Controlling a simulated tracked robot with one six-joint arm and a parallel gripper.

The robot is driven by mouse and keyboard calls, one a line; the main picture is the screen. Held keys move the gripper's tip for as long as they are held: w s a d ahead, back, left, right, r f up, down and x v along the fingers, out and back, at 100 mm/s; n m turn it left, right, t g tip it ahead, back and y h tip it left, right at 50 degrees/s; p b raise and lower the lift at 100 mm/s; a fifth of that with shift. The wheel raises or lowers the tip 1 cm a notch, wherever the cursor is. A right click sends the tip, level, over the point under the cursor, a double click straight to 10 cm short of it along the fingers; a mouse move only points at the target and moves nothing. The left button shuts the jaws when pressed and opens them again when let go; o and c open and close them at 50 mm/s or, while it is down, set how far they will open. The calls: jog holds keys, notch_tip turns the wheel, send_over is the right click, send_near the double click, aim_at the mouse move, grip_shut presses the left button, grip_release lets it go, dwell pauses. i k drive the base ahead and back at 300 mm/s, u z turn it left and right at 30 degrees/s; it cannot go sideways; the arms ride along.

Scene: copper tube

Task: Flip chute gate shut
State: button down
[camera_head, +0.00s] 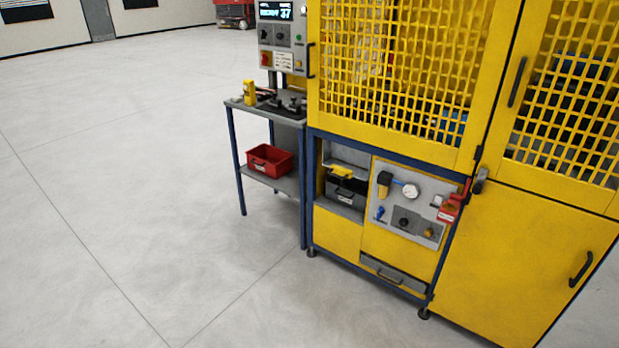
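The yellow machine has an open recess (322,178) low on its left side. A small yellow flap (342,172), which looks like the chute gate, sticks out inside the recess. A grey chute plate (346,164) shows just above it, and a dark bin (345,192) with a pale label sits below it. The flap is small in this view, and I cannot tell its exact angle. My gripper is not in view.
A blue-framed side table (233,104) stands left of the machine, with a red bin (270,160) on its lower shelf. A grey panel (408,212) with a gauge and knobs is right of the recess. The floor (120,230) at left is clear.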

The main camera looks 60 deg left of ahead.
aim_at(347, 172)
jog(key=u, duration=0.35)
jog(key=i, duration=0.7)
jog(key=u, duration=0.8)
jog(key=i, duration=0.65)
jog(key=u, duration=0.8)
jog(key=i, duration=0.65)
jog(key=u, duration=0.75)
jog(key=i, duration=0.6)
jog(key=u, duration=0.9)
jog(key=i, duration=1.1)
jog(key=u, duration=0.5)
